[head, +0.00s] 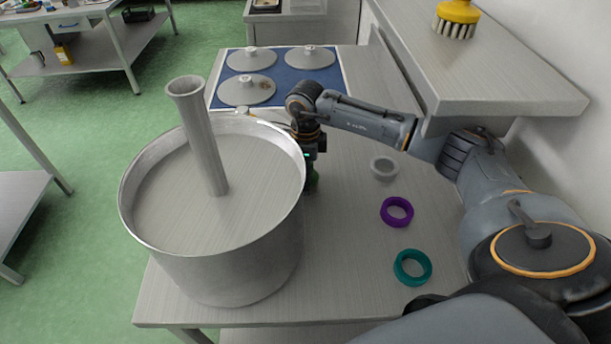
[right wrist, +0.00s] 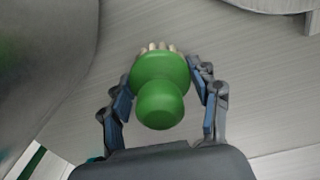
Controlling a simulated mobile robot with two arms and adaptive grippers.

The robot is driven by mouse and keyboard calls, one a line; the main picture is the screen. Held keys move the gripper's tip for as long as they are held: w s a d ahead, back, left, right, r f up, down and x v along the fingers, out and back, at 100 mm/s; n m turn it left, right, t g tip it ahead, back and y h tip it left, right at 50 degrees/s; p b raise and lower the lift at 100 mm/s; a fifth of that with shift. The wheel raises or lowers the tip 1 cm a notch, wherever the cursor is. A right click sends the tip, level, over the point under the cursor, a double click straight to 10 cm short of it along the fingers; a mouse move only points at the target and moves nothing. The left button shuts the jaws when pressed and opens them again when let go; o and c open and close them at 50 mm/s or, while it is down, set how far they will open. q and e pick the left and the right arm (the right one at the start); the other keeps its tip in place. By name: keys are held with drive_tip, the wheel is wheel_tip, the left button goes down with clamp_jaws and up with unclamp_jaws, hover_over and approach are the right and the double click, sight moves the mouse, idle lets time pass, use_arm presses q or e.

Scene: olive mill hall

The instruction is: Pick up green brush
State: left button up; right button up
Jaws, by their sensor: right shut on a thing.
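The green brush (right wrist: 160,85) has a round green knob, a wider green body and pale bristles at its far end. It fills the middle of the right wrist view. My right gripper (right wrist: 165,82) is shut on it, with a finger on each side of the body. In the head view the green brush (head: 312,178) shows only as a small green patch below my right gripper (head: 312,165), just right of the big metal pot; the pot and gripper hide most of it. I cannot tell whether the bristles touch the table. My left gripper is not in view.
The metal pot (head: 215,255) with an upright tube (head: 200,140) stands close left. Grey, purple (head: 397,212) and teal (head: 412,267) rings lie on the table to the right. Grey lids (head: 247,90) lie on a blue mat behind. A shelf with a yellow brush (head: 456,18) overhangs at right.

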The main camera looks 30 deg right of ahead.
wheel_tip(320, 180, up, 10)
drive_tip(key=shift+b, duration=1)
